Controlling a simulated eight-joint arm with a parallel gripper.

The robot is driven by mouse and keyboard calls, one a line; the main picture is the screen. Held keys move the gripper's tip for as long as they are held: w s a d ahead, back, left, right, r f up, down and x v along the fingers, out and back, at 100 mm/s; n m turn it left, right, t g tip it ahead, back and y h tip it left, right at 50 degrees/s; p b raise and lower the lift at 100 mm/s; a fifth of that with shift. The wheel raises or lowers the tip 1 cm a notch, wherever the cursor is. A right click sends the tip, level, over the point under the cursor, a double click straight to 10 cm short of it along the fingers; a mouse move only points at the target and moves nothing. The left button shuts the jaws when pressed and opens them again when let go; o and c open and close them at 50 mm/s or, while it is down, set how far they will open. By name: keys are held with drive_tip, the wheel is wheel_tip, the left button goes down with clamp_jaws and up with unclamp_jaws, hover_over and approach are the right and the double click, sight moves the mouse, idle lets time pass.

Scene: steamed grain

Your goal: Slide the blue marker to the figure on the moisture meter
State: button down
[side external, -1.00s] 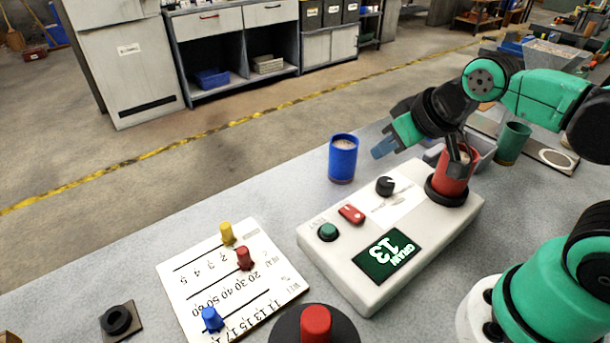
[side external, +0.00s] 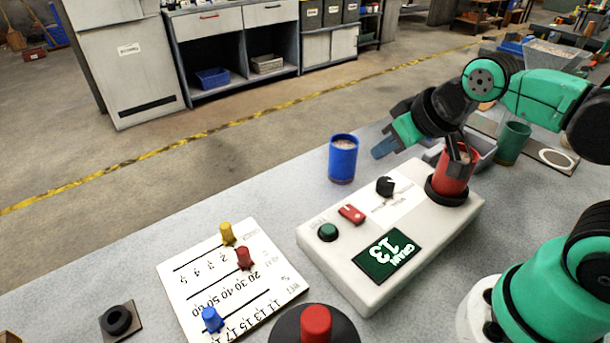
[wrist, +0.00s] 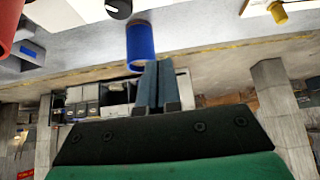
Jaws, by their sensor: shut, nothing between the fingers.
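The blue marker (side external: 212,319) stands on the white board (side external: 190,262), at the left end of the lowest scale, past the 17. That scale reads 11, 13, 15, 17, upside down in the side view. The moisture meter (side external: 340,260) is a white box whose green display (side external: 390,256) reads 13 with GRAIN, also upside down. The blue marker is not visible in the wrist view.
A yellow marker (side external: 227,234) and a red marker (side external: 244,258) stand on the board's other scales. A blue cup (side external: 343,160) stands behind the meter; a red cup (side external: 453,175) sits on it. A red button (side external: 316,322) stands in front. Table between board and blue cup is clear.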

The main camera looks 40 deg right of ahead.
drive_tip(key=c, duration=1.2)
unclamp_jaws()
drive_tip(key=o, duration=0.3)
drive_tip(key=shift+w+a+r, duration=0.1)
drive_tip(key=shift+w+a, duration=0.05)
drive_tip(key=shift+a, duration=0.15)
drive_tip(key=shift+o, duration=1.2)
drive_tip(key=w+a+n+g+y, duration=0.1)
drive_tip(key=w+a+n+g, duration=0.1)
drive_tip(key=a, duration=0.5)
drive_tip(key=shift+w+r+n, duration=0.25)
drive_tip(key=shift+r+n, duration=0.15)
drive_tip(key=shift+r, duration=0.05)
drive_tip(key=n+g+h, duration=0.1)
drive_tip(key=n+g, duration=0.4)
drive_tip(key=n, duration=0.1)
hover_over(208, 312)
wheel_tip(208, 312, down, 7)
drive_tip(key=shift+f, duration=2.85)
